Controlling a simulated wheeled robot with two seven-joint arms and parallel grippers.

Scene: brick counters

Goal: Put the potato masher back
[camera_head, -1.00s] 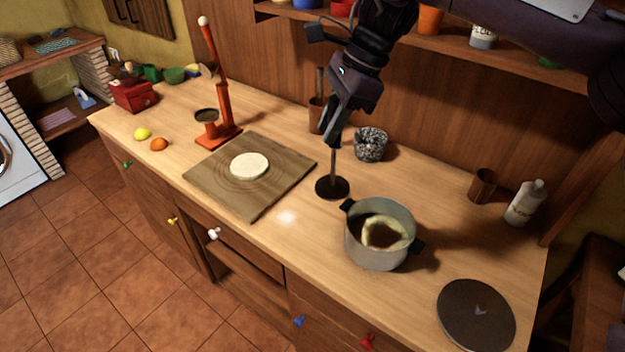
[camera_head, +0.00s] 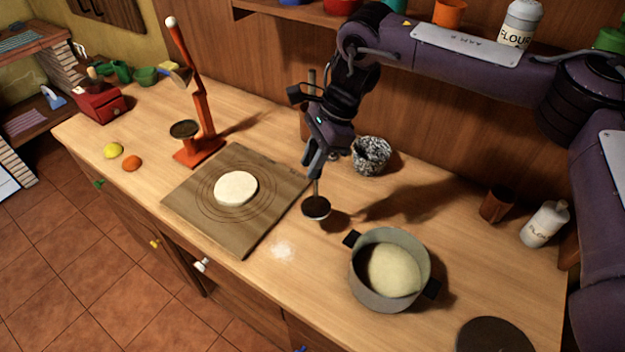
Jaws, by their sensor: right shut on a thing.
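My right gripper (camera_head: 318,158) is in the middle of the counter, shut on the potato masher (camera_head: 316,207). The masher has a thin shaft and a round dark head pointing down. The head seems a little above the counter, between the wooden board and the pot; the upper handle is hidden by the gripper. A brown utensil holder (camera_head: 304,124) stands against the back wall, mostly hidden behind my right arm. My left gripper is not in view.
A pot (camera_head: 384,303) holding pale food stands right of the masher. A wooden board (camera_head: 253,231) with a dough disc (camera_head: 236,188) lies left. A speckled mortar (camera_head: 371,156) stands just behind the gripper.

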